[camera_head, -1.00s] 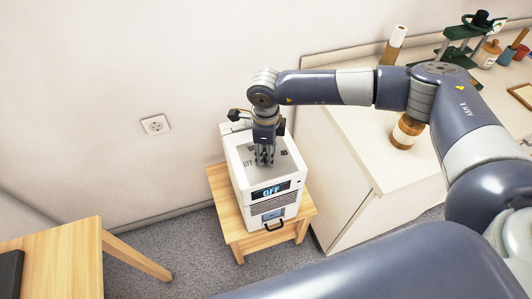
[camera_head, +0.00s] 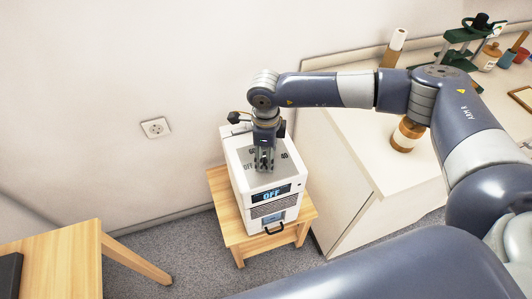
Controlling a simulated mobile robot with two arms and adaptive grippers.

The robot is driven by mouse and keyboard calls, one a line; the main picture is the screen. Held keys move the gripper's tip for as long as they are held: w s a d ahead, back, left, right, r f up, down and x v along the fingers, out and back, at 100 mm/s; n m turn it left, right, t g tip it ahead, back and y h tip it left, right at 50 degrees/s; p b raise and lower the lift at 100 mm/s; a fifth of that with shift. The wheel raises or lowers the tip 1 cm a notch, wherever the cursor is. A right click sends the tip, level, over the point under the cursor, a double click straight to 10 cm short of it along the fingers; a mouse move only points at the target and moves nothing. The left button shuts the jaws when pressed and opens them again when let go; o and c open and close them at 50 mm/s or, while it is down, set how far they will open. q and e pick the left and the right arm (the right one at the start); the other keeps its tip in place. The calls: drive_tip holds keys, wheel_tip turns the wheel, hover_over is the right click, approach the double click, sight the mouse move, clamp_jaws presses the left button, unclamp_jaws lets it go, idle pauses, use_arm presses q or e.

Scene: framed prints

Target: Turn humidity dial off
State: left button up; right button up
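A white box-shaped humidity device (camera_head: 238,176) stands on a small wooden stool. My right gripper (camera_head: 264,168) points down onto the middle of this plate, among the marks. The dial itself is hidden behind the gripper, so I cannot tell whether the fingers are closed on it. My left gripper is not in view.
The wooden stool (camera_head: 235,237) stands beside a cream cabinet (camera_head: 350,170) with a brown jar (camera_head: 407,134) on it. A wooden table (camera_head: 60,255) is at lower left. A wall socket (camera_head: 156,128) is behind. Grey floor is free between table and stool.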

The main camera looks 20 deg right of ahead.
wheel_tip(320, 180, up, 12)
drive_tip(key=shift+s, duration=0.15)
drive_tip(key=shift+a+f, duration=0.1)
idle(0.5)
